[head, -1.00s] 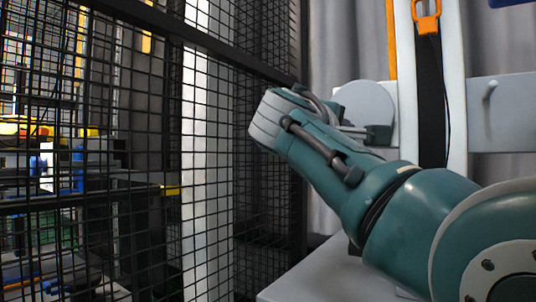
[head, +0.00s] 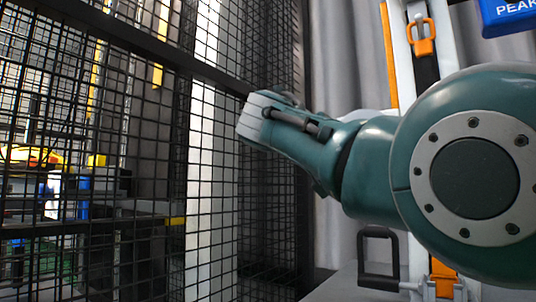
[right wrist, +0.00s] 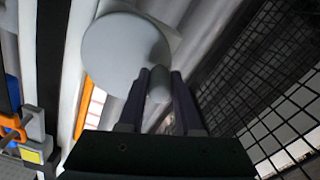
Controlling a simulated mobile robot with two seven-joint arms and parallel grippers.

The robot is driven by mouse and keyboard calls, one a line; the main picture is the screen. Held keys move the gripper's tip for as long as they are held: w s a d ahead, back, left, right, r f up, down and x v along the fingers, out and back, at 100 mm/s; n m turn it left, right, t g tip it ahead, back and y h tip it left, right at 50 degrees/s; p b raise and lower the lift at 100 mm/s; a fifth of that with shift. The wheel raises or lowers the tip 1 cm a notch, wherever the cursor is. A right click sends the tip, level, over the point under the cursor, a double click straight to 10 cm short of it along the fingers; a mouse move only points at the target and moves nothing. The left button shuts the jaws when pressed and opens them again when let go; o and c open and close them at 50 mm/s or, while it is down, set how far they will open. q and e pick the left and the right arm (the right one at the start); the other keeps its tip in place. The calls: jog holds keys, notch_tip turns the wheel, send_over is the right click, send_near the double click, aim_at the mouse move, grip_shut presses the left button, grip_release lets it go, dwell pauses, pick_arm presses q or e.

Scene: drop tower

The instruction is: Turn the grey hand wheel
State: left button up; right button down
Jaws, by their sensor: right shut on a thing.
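The grey hand wheel (right wrist: 115,50) is a round, pale disc in the right wrist view. Its short cylindrical grip (right wrist: 158,88) stands out near the disc's lower right edge. My right gripper (right wrist: 158,77) is shut on this grip, with one dark finger on each side. In the head view my right arm covers nearly all of the wheel, and the gripper's fingers cannot be made out there. My left gripper is in neither view.
A black mesh fence (head: 150,150) stands close on the left of my right arm. A white column with an orange latch (head: 422,38) rises behind the arm. A blue box (head: 510,13) is at the top right. A black handle (head: 378,232) shows below the arm.

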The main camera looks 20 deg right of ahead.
aim_at(359, 114)
jog(key=r+m, duration=0.1)
jog(key=m, duration=0.1)
jog(key=shift+a+r+m+p, duration=0.1)
jog(key=shift+r+m+p, duration=0.2)
jog(key=shift+r+m, duration=0.1)
jog(key=r+m, duration=0.1)
jog(key=m, duration=0.1)
jog(key=shift+m, duration=0.4)
jog(key=m, duration=0.1)
jog(key=r+m, duration=0.1)
jog(key=m, duration=0.2)
jog(key=shift+s+d+r+m, duration=0.25)
jog(key=shift+s+r+m, duration=0.05)
jog(key=shift+r, duration=0.1)
jog(key=s+m, duration=0.1)
jog(key=m, duration=0.2)
jog(key=d+r+m+b, duration=0.1)
jog(key=m, duration=0.2)
jog(key=s+d+r+m, duration=0.1)
jog(key=m, duration=0.3)
jog(key=shift+s+d, duration=0.2)
jog(key=shift+s, duration=0.15)
